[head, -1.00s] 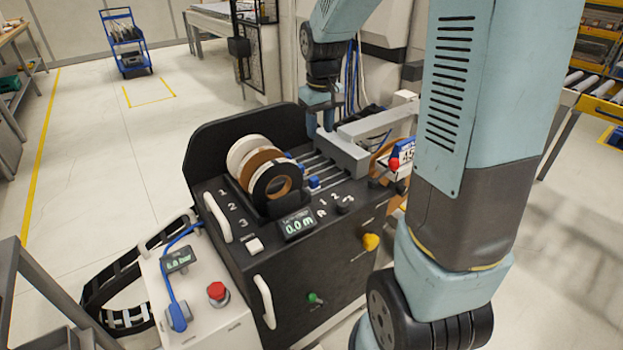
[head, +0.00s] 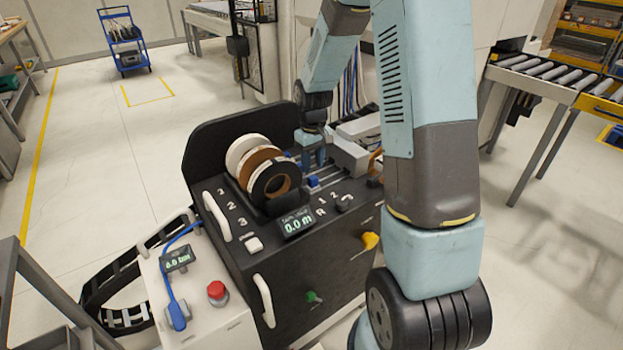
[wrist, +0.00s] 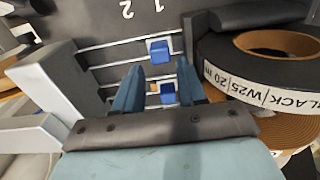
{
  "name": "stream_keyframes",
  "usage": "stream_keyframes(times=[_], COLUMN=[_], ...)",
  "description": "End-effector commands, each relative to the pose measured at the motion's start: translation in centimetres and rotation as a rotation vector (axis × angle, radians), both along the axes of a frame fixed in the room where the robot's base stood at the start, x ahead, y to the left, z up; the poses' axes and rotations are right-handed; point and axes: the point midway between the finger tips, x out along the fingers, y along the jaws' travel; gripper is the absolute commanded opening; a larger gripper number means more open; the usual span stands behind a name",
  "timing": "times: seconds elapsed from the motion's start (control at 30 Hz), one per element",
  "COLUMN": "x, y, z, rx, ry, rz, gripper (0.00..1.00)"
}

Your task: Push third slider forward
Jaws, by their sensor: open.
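The black edge-banding unit has several metal rails with small blue sliders. In the head view one blue slider (head: 313,181) sits on the rail nearest the front panel. It seems to be the slider (wrist: 160,50) beyond my fingertips in the wrist view. A second blue slider (wrist: 168,93) shows between my fingers, closer to the palm. My gripper (wrist: 158,66) is open and empty over the rails; in the head view it (head: 314,155) is low behind the front slider. I cannot tell whether a finger touches a slider. Any other sliders are hidden or unclear.
Tape rolls (head: 262,165) stand left of my gripper; the black roll (wrist: 262,75) is close to one finger in the wrist view. A grey block (head: 349,157) lies across the rails to the right. A display (head: 297,224) and knobs are at the front.

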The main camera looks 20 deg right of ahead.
Motion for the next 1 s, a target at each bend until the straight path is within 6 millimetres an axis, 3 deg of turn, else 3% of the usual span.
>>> stream_keyframes(times=[0.2,0.4,0.8,1.0], x=[-0.1,-0.1,0.0,0.0], y=[0.0,0.0,0.0,-0.1], z=[-3.7,-5.6,-6.2,-6.1], rx=[0.0,-0.001,-0.001,-0.001], ry=[0.003,0.002,-0.001,-0.001], rz=[0.0,0.0,0.0,-0.001], gripper=[0.4,0.4,0.4,0.22])
